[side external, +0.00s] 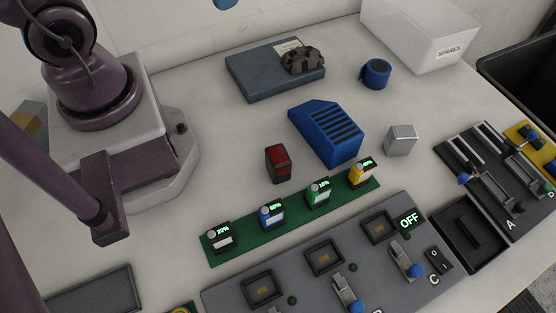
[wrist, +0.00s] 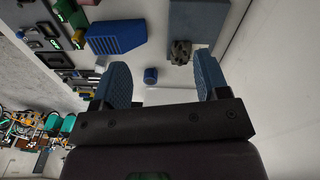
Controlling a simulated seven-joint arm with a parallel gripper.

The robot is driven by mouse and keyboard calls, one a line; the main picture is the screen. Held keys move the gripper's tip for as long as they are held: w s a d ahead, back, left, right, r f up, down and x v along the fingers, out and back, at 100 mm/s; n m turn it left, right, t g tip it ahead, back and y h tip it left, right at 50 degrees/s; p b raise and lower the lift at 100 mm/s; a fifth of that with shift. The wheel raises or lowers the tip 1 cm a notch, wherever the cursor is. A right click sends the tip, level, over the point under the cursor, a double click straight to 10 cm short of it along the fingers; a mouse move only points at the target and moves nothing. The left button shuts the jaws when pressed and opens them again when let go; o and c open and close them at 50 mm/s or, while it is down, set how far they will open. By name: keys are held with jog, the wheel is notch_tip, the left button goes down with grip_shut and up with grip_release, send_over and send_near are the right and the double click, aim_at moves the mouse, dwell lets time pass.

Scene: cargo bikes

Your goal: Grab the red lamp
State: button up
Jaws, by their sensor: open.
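The red lamp (side external: 278,163) is a small dark block with a red face. It stands upright on the white table, left of the blue slotted box and behind the green strip. I cannot make it out in the wrist view. My gripper (wrist: 163,78) shows in the wrist view with its two blue ridged fingers spread apart and nothing between them. Its fingertips are not visible in the side view, where part of my purple arm shows at the left, apart from the lamp.
The green strip (side external: 213,258) holds several small battery-like blocks with percentage displays. A blue slotted box (side external: 325,130), silver cube (side external: 401,140), blue tape roll (side external: 375,74) and grey case (side external: 262,80) stand around. A grey switch panel (side external: 325,285) lies in front. The table left of the lamp is clear.

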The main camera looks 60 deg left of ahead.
aim_at(283, 166)
jog(key=w+d+f+n+g+h, duration=0.1)
jog(key=d+f+n+h, duration=0.2)
jog(key=f+n+h, duration=0.2)
jog(key=w+d+f+n+g+h, duration=0.1)
jog(key=d+f+n+h, duration=0.3)
jog(key=f, duration=0.6)
jog(key=d+f+n+h, duration=0.3)
jog(key=f+n+h, duration=0.2)
jog(key=f+h, duration=0.3)
jog(key=shift+w+d+f+n+g+h, duration=0.3)
jog(key=shift+w+d+g, duration=0.1)
jog(key=d, duration=0.7)
jog(key=shift+s+d, duration=0.2)
jog(key=shift+s, duration=0.15)
jog(key=c, duration=1)
jog(key=shift+c, duration=0.2)
jog(key=shift+r, duration=0.1)
